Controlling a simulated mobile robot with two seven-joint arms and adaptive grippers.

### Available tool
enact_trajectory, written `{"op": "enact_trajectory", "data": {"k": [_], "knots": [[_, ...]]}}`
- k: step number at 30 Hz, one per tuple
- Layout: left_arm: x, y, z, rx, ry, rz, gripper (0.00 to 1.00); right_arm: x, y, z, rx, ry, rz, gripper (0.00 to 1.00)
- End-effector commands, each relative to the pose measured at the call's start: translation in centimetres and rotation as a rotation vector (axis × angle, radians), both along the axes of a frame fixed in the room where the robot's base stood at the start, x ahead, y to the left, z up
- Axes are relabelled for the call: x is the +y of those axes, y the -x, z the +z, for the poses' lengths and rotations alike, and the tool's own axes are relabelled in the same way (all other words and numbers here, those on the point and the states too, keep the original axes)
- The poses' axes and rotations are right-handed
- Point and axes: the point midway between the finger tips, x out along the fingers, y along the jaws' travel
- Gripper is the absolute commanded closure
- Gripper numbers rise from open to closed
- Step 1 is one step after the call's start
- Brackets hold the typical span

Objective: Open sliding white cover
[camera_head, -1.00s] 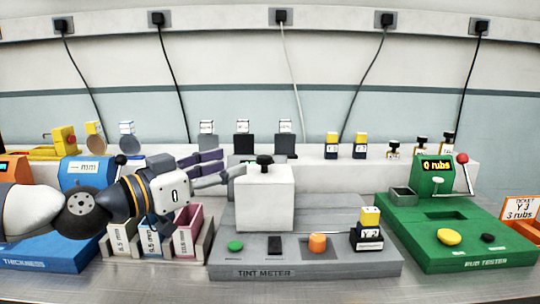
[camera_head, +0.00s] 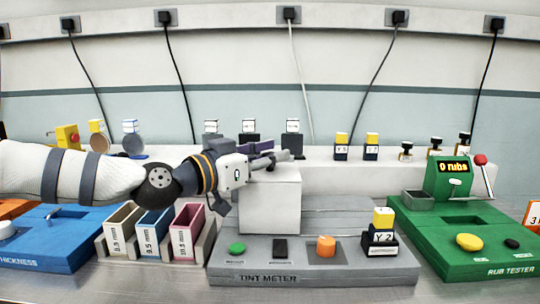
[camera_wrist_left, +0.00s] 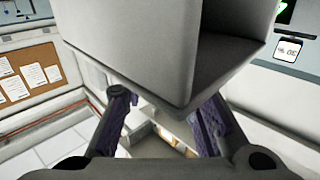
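The white cover (camera_head: 270,202) is a box standing upright on the grey tint meter (camera_head: 318,275), in the middle of the head view. My left gripper (camera_head: 272,155) is at the top of the cover, with its fingers reaching right across the place of the black knob. My right gripper is not in view.
The tint meter carries a green button (camera_head: 237,248), an orange cylinder (camera_head: 326,246) and a yellow-capped bottle (camera_head: 381,228). Coloured bins (camera_head: 187,232) stand to the left, below my arm. The green rub tester (camera_head: 455,250) is at right. Several small bottles line the white shelf behind.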

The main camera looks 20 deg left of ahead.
Motion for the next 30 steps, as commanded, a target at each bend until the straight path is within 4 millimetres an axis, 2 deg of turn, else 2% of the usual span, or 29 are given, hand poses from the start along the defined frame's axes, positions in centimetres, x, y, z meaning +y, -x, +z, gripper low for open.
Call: {"op": "enact_trajectory", "data": {"k": [5,8,15,21,30], "knots": [[-0.1,0.0,0.0,0.001,0.0,0.0,1.0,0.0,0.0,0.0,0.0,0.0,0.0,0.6],[-1.2,-0.3,0.1,0.001,-0.003,-0.002,1.0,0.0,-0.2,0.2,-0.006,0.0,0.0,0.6],[-7.4,-2.0,0.2,-0.001,-0.005,-0.004,1.0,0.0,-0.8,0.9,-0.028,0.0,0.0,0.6],[-10.7,-3.1,0.0,0.0,-0.002,0.001,1.0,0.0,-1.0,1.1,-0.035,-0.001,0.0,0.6],[-11.4,-3.3,0.0,0.001,0.002,0.001,1.0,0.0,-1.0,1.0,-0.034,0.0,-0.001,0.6]]}}
